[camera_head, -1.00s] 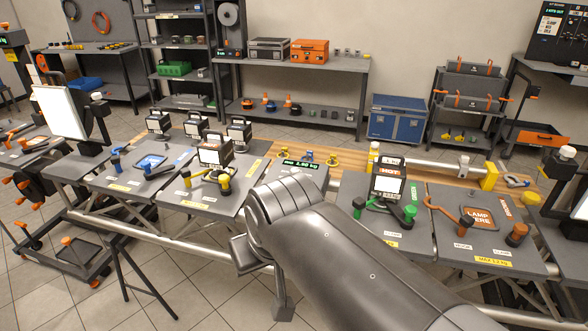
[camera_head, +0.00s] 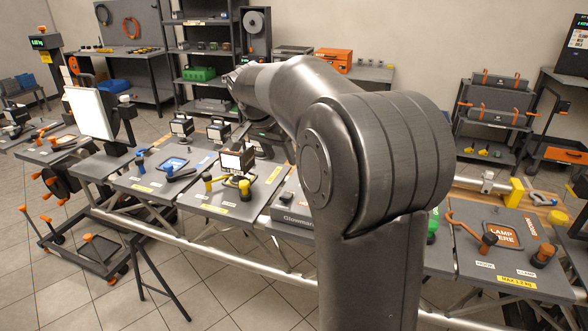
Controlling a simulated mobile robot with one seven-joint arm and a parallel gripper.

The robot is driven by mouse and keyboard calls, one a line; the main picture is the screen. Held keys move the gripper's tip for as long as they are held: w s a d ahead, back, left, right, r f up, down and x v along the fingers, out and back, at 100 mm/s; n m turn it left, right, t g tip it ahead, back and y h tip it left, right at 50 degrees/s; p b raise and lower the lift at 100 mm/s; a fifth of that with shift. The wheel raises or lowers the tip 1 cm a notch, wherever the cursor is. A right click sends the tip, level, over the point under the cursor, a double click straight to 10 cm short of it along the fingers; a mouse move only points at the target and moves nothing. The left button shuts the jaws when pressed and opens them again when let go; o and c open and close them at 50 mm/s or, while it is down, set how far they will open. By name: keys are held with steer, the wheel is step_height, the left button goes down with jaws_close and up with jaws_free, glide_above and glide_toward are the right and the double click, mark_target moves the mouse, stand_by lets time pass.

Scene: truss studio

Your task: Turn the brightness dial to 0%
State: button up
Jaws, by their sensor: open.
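I cannot make out a dial marked for brightness in this view. A dark lamp with a lit white face (camera_head: 237,160) stands on the middle grey panel (camera_head: 222,200), beside yellow and black knobs. My gripper (camera_head: 265,134) shows as a small dark shape below my wrist, just behind and to the right of that lamp. It is open; its fingertips are hard to separate from the things behind. My large arm links hide much of the table's centre and right, including the small display and the lamp there.
Other lamps (camera_head: 181,126) stand behind on the table. A left panel (camera_head: 148,180) carries blue and black knobs. A grey box lettered Glowmore (camera_head: 294,208) is at the front edge. A right panel (camera_head: 505,252) has orange parts. Shelves stand behind.

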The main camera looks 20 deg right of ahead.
steer(key=w+d+f+m+g, duration=0.2)
steer(key=w+d+f+m, duration=0.45)
steer(key=w+d, duration=0.4)
steer(key=x, duration=1.2)
steer(key=shift+d+r, duration=0.2)
steer(key=shift+d, duration=0.2)
steer(key=shift+c, duration=0.3)
steer(key=c, duration=0.9)
